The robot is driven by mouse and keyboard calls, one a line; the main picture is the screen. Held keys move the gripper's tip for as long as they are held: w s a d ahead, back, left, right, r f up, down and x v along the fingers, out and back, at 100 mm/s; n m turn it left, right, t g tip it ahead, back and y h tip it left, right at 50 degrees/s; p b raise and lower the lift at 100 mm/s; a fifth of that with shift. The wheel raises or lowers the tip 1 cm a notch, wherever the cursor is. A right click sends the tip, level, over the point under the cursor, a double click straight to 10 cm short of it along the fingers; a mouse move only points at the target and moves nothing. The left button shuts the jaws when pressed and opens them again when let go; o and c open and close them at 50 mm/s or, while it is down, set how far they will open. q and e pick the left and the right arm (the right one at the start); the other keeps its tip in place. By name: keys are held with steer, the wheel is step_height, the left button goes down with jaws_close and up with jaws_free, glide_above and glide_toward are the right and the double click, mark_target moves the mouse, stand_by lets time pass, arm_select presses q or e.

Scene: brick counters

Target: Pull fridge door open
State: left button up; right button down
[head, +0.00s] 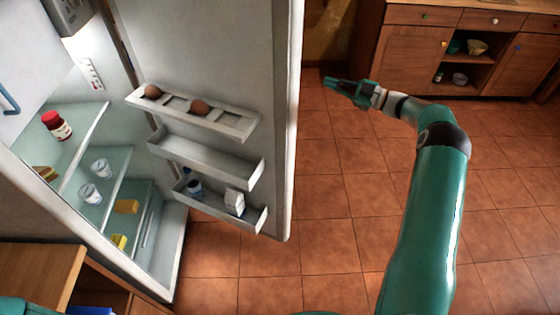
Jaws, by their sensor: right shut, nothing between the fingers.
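The fridge door (225,60) stands wide open, its inner side with shelves facing me. The fridge interior (120,185) shows on the left with glass shelves. My right gripper (330,84) is shut and empty, to the right of the door's free edge and apart from it in the picture. My right arm reaches up from the bottom right. My left gripper is not in view.
A red-capped jar (56,125) and glasses (89,193) stand inside. A wooden cabinet (410,55) is at the back right. The tiled floor (325,215) is clear. A wooden counter (35,270) is at bottom left.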

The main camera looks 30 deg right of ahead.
steer(key=w+d+f+t+h+b, duration=0.15)
steer(key=d+t+h+b, duration=0.35)
steer(key=h, duration=0.5)
steer(key=a+f+g+h+b, duration=0.1)
steer(key=a+f+h+b, duration=0.4)
steer(key=f+h+b, duration=0.15)
steer(key=s+a+f+n+g+b, duration=0.1)
steer(key=s+a+f+g+b, duration=0.1)
steer(key=s+a+f+b, duration=0.65)
steer(key=s+a+f+g+b, duration=0.2)
steer(key=s+a+f+b, duration=0.3)
steer(key=a+f+b, duration=0.7)
steer(key=n+t+y, duration=0.1)
steer(key=t+y, duration=0.1)
glide_toward(272, 161)
steer(key=w+a, duration=0.2)
steer(key=w, duration=0.2)
steer(key=d, duration=0.1)
steer(key=w+d, duration=0.1)
steer(key=shift+w+d+f, duration=0.1)
steer(key=shift+w+d, duration=0.2)
steer(key=shift+d, duration=0.1)
steer(key=shift+w+d, duration=0.25)
steer(key=shift+d, duration=0.05)
